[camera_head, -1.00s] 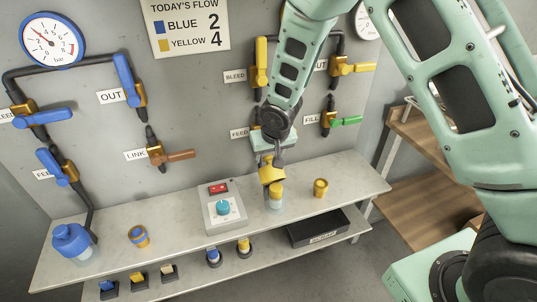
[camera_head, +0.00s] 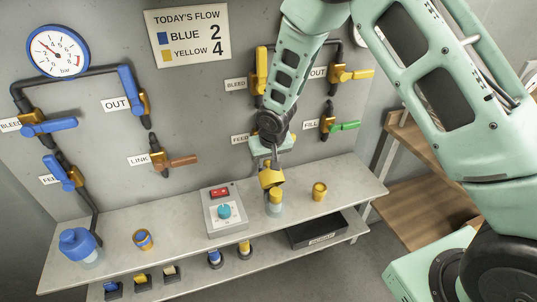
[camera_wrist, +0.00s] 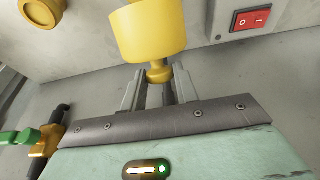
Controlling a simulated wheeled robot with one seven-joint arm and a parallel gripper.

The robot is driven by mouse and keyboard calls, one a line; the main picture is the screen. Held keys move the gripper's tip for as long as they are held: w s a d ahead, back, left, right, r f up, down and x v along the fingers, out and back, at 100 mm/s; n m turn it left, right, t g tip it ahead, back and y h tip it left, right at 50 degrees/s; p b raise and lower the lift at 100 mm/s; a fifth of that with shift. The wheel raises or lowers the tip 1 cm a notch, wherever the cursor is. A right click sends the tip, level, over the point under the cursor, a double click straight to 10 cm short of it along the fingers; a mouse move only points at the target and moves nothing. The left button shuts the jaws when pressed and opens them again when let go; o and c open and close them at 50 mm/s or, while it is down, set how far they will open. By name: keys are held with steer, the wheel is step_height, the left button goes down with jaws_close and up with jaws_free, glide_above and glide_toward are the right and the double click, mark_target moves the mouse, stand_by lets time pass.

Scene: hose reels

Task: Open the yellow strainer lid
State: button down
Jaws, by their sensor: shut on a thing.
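The yellow strainer lid (camera_head: 269,179) is a cup-shaped cap with a small knob. My gripper (camera_head: 276,158) is shut on the knob, with the lid hanging from it. In the wrist view the gripper's fingers (camera_wrist: 157,86) stand either side of the knob, and the lid (camera_wrist: 148,30) fills the top middle. The yellow strainer's clear body (camera_head: 274,209) stands on the bench just below, with a yellow piece (camera_head: 276,195) at its top. The lid appears raised off the body; whether their edges touch I cannot tell.
A yellow cup-like part (camera_head: 319,191) stands to the right on the bench. A grey box (camera_head: 223,211) with a red switch is to the left. The blue strainer (camera_head: 76,242) is far left. A dark tray (camera_head: 318,232) sits on the lower shelf. Pipes and valves line the wall behind.

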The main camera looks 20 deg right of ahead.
steer(key=shift+w+r+g+p, duration=0.1)
steer(key=shift+w+g+p, duration=0.4)
steer(key=shift+p, duration=0.5)
steer(key=shift+w+f+g+p, duration=0.2)
steer(key=shift+f+g+p, duration=0.15)
steer(key=shift+g, duration=0.05)
steer(key=c, duration=1.1)
jaws_free()
steer(key=s+r+b, duration=0.1)
steer(key=r, duration=0.4)
steer(key=s+r+b, duration=0.1)
steer(key=r, duration=0.5)
steer(key=r+b, duration=0.1)
steer(key=r, duration=0.5)
steer(key=shift+s+r, duration=0.1)
steer(key=shift+s, duration=0.3)
steer(key=shift+o, duration=0.2)
